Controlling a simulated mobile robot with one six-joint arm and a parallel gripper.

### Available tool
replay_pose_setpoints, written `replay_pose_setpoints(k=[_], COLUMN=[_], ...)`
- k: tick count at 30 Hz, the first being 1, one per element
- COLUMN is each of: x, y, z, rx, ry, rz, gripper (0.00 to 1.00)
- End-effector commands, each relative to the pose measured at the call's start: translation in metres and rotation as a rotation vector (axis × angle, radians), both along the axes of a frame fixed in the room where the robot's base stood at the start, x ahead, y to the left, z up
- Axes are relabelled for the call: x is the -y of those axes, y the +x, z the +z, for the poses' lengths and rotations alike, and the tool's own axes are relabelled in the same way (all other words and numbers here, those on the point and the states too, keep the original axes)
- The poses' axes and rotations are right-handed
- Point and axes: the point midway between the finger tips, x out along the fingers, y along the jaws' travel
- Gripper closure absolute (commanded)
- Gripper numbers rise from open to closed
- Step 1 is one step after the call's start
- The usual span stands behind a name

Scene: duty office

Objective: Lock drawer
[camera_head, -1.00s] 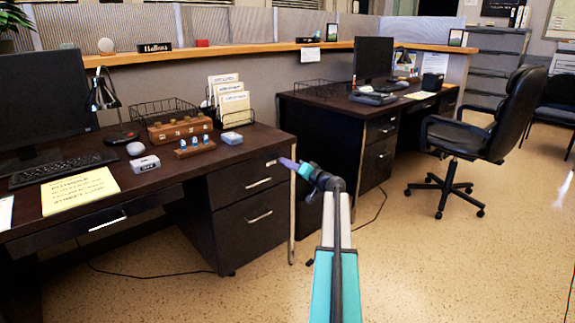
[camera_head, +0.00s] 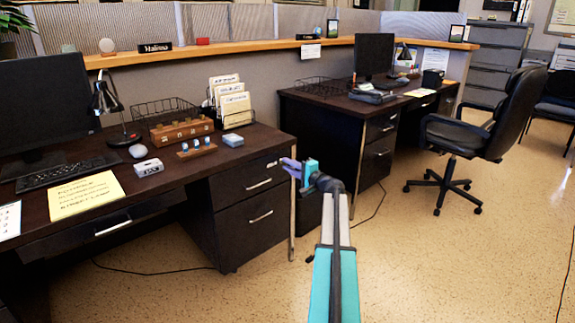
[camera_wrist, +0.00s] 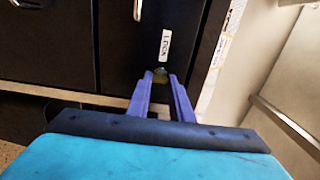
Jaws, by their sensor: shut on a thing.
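The top drawer (camera_head: 240,184) of the dark desk pedestal has a silver handle (camera_head: 259,184). In the wrist view, a white label reading "LOCK" (camera_wrist: 165,45) is on the drawer front, right of a handle (camera_wrist: 138,9). My gripper (camera_head: 286,166) is at the drawer front's right edge. Its purple fingers (camera_wrist: 159,82) are shut on the lock piece, one at each side. The fingers partly hide the piece, so I cannot tell whether it is a key or a knob.
A lower drawer (camera_head: 245,222) is under it. A metal desk leg (camera_head: 292,222) stands close to my gripper. A second desk (camera_head: 330,115) and a black chair (camera_head: 480,120) are to the right. The floor (camera_head: 430,260) in front is clear.

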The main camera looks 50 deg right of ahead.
Motion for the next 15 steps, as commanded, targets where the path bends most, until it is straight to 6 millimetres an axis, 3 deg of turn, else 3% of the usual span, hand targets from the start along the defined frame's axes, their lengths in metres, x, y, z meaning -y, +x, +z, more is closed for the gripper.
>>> replay_pose_setpoints(k=[15], x=[-0.0009], y=[0.0007], z=[0.0002], rx=[0.003], ry=[0.034], rz=[0.002], gripper=[1.00])
